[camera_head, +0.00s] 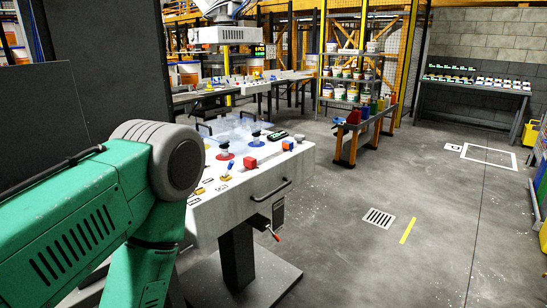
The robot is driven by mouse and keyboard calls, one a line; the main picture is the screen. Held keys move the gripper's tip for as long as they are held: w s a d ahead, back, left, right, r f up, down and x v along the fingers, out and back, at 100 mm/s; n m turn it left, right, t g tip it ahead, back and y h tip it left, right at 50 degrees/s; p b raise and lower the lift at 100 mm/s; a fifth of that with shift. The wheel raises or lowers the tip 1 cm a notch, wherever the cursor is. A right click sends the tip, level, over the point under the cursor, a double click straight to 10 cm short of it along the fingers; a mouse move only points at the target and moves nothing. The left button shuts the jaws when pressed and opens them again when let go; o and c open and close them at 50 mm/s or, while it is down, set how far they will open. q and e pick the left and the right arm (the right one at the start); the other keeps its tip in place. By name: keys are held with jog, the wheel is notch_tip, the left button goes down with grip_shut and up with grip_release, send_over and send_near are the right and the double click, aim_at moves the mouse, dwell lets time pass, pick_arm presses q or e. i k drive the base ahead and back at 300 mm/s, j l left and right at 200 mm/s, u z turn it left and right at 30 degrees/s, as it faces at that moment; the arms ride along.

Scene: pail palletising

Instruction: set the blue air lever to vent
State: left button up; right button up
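A white control console (236,202) stands on a dark pedestal just right of my green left arm. On its top are a dark knob on a blue disc (256,139), a dark knob on a red disc (224,154), a red block (250,163) and small yellow-and-blue controls (228,168). A dark box with an orange-tipped handle (275,235) hangs under its front edge. I cannot tell which part is the blue air lever, or its setting. My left arm covers the console's left part. Neither gripper is in view.
A grab handle (271,191) juts from the console front. A table (474,88) is at the back right.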

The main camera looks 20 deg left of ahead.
aim_at(231, 162)
jog(key=u, duration=1.1)
jog(key=i+j+z, duration=0.2)
jog(key=i+z, duration=0.2)
jog(key=i, duration=0.15)
